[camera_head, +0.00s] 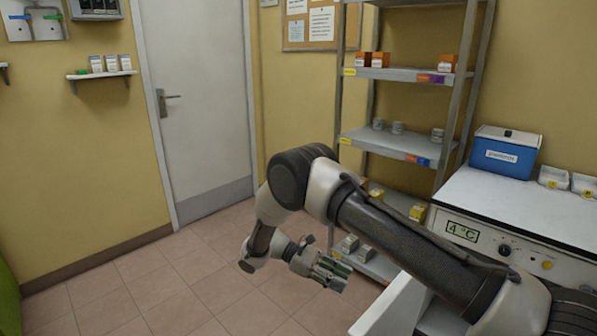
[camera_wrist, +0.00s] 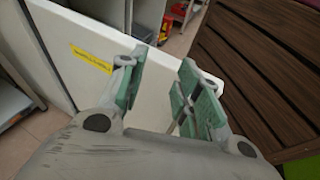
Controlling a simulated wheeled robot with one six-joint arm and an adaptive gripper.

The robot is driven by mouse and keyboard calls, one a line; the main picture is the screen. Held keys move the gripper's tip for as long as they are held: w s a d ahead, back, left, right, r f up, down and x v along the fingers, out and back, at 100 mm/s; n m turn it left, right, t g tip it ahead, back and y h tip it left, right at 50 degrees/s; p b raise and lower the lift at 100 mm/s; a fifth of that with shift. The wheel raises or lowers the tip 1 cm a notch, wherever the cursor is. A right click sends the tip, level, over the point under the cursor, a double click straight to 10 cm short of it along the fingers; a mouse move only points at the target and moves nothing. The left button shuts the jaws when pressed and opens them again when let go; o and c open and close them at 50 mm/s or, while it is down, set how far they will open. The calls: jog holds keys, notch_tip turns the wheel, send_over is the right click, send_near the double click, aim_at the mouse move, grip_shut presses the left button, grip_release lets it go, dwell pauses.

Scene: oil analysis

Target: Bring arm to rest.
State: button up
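My gripper (camera_head: 333,271) hangs at the end of my bent arm in the head view, low over the tiled floor and in front of the lower shelves. In the wrist view my gripper (camera_wrist: 162,68) has its two green-padded fingers apart, with a clear gap between them. Nothing is held between the fingers. My arm reaches in from the lower right of the head view, bends at the elbow, and folds downward to the wrist.
A metal shelf rack (camera_head: 390,139) stands behind the arm. A white bench unit (camera_head: 500,215) with a 4 °C display and a blue box (camera_head: 505,153) are at right. A closed door (camera_head: 200,110) is at left; floor before it is clear. A brown slatted surface (camera_wrist: 262,75) is near the gripper.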

jog(key=s+d+r+m+t+y, duration=0.1)
jog(key=d+r+m+y, duration=0.25)
jog(key=d+r, duration=0.65)
jog(key=s+d+r+m+t+y, duration=0.1)
jog(key=d+r+m+y, duration=0.3)
jog(key=r, duration=1.3)
jog(key=s+d+r+m+t+y, duration=0.1)
jog(key=s+d+r+t+y, duration=0.1)
jog(key=s, duration=0.5)
jog(key=s+d+r+m+t+y, duration=0.2)
jog(key=s+d+r+t, duration=0.1)
jog(key=s+d, duration=0.2)
jog(key=s+d+r+m+t+y, duration=0.2)
jog(key=s+d+r+t, duration=0.1)
jog(key=s, duration=0.6)
jog(key=shift+d+r, duration=0.35)
jog(key=shift+d, duration=0.05)
